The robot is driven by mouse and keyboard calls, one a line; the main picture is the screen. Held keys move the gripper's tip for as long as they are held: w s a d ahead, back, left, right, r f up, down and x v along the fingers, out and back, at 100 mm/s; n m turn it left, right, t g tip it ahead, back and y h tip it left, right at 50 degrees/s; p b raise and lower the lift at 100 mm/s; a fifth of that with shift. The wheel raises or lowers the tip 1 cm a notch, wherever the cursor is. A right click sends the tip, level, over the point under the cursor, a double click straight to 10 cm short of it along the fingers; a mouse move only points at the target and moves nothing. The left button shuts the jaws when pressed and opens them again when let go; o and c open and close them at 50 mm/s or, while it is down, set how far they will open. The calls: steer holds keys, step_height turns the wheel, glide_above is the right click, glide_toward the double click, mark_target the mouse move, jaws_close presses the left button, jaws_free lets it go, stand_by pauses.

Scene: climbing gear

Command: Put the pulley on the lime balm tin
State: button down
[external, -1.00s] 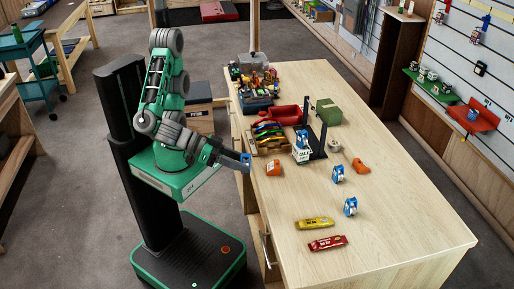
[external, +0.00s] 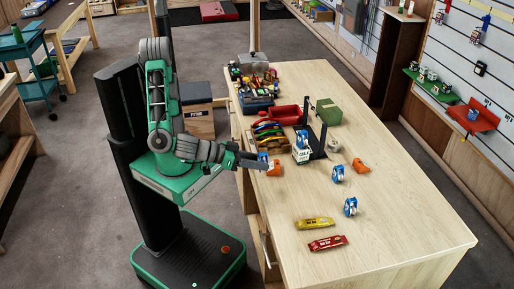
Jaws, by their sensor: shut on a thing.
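My gripper (external: 258,162) is at the left edge of the table, its fingers shut on a small blue thing (external: 263,157) that looks like the pulley. It is held just behind an orange piece (external: 273,169) and partly hidden by the fingers. Similar blue-and-white pieces stand on the table, one (external: 338,174) in the middle and one (external: 350,206) nearer the front. I cannot pick out a lime balm tin for sure; a small pale round item (external: 335,146) lies right of the dark stand.
A dark stand (external: 318,142) with a blue-and-white piece, a red tray (external: 284,114), a rack of coloured gear (external: 268,136) and a green box (external: 328,112) fill the back. Yellow (external: 314,223) and red (external: 327,243) items lie in front. The table's right side is clear.

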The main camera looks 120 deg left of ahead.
glide_above(278, 198)
steer(key=s, duration=0.1)
step_height(278, 198, down, 6)
steer(key=shift+r, duration=0.15)
steer(key=f, duration=0.1)
steer(key=w+f+p, duration=0.1)
steer(key=f, duration=0.1)
steer(key=shift+w+a+f, duration=0.1)
steer(key=shift+f, duration=0.45)
steer(key=shift+f, duration=0.1)
steer(key=shift+f, duration=0.15)
steer(key=c, duration=0.9)
jaws_free()
steer(key=shift+o, duration=0.2)
steer(key=shift+r, duration=0.2)
